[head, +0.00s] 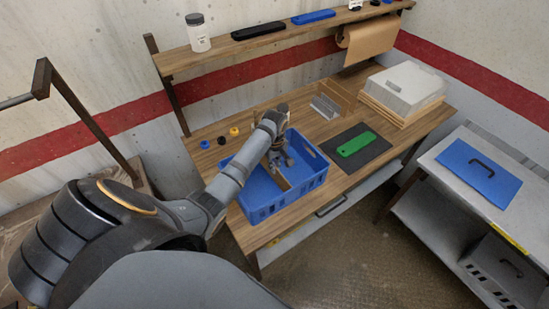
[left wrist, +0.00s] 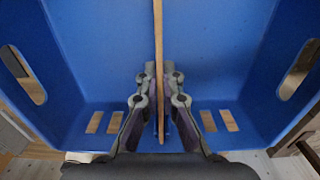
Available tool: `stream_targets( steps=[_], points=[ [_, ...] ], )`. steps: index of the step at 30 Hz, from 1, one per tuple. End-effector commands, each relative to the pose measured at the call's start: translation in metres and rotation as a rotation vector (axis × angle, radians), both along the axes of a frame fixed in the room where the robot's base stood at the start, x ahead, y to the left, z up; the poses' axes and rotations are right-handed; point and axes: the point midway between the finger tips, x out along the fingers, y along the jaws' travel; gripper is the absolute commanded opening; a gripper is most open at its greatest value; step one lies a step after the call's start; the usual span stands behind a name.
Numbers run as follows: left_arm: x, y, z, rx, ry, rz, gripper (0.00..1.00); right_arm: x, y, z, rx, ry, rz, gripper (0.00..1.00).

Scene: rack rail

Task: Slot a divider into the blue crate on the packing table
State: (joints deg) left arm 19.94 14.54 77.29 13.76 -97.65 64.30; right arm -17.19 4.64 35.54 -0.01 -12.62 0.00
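The blue crate (head: 262,208) stands on the packing table (head: 330,172). A thin wooden divider (head: 279,179) stands upright inside it. In the left wrist view the divider (left wrist: 158,40) is seen edge-on down the middle, its near end by a slot in the crate's wall (left wrist: 80,125). My left gripper (head: 279,160) reaches down into the crate. Its fingers (left wrist: 160,85) lie close on both sides of the divider and look shut on it. I cannot tell whether the divider touches the crate floor. My right gripper is not in view.
A holder with wooden boards (head: 332,98) stands behind the crate. A green object (head: 356,144) lies on a dark mat (head: 372,156). A grey lidded box (head: 404,88) is at the right. Small blue, black and yellow rings (head: 234,131) lie at the left.

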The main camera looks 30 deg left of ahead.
Motion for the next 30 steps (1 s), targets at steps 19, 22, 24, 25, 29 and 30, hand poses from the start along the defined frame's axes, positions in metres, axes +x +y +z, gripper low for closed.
stream_targets(
  steps=[19,22,24,25,29,30],
  points=[
    [0.0,0.0,0.0,0.0,0.0,0.0,0.32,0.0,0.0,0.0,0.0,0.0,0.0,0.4],
    [0.001,0.0,0.007,0.0,-0.002,0.0,0.32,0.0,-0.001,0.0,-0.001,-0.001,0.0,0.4],
    [0.001,0.0,0.018,0.002,-0.004,0.0,0.32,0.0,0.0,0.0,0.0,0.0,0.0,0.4],
    [0.001,0.0,0.024,0.002,-0.004,0.0,0.32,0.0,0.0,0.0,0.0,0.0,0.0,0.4],
    [0.001,0.0,0.05,0.001,-0.004,0.0,0.32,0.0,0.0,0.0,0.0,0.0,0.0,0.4],
    [0.001,0.0,0.057,0.001,-0.003,0.0,0.32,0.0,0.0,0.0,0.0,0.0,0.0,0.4]
  ],
)
